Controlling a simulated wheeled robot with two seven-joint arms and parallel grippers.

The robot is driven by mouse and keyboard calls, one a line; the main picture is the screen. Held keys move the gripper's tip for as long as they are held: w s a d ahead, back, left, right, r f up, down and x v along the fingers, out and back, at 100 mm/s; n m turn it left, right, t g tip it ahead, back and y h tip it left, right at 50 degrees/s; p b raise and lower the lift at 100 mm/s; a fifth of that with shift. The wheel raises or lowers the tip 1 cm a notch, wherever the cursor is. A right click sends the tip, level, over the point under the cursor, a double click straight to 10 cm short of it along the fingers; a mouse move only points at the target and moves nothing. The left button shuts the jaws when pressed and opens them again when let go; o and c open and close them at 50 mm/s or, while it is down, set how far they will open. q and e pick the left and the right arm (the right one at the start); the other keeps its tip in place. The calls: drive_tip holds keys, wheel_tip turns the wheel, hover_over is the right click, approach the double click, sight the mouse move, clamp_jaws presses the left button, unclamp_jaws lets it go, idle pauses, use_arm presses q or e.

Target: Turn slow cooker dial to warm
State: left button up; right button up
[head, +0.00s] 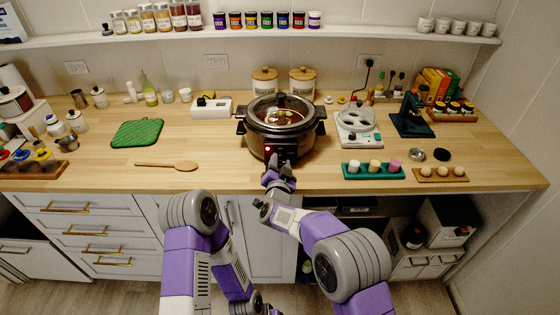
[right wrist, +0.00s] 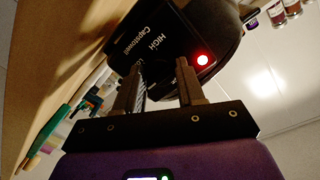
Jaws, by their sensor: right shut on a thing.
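The black slow cooker (head: 281,125) stands on the wooden counter, its glass lid (head: 280,112) on top. Its dark front panel shows in the right wrist view (right wrist: 165,42), with the word HIGH and a lit red light (right wrist: 203,60). My right gripper (head: 278,166) is at the lower front of the cooker. In the right wrist view its two fingers (right wrist: 158,84) are shut on the dark dial (right wrist: 156,72), which is mostly hidden between them. The dial's pointer and setting cannot be read. My left arm hangs low before the cabinets; its gripper (head: 258,304) is small and its jaws are unclear.
A wooden spoon (head: 168,165) and a green mat (head: 137,133) lie to the left. Two canisters (head: 303,84) stand behind.

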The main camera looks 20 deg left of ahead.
drive_tip(key=shift+n+p, duration=0.6)
drive_tip(key=shift+n, duration=1.1)
drive_tip(key=o, duration=1)
drive_tip(key=shift+o, duration=0.2)
drive_tip(key=v, duration=0.7)
drive_tip(key=shift+s+p, duration=0.3)
drive_tip(key=shift+p, duration=0.05)
drive_tip(key=shift+f, duration=0.15)
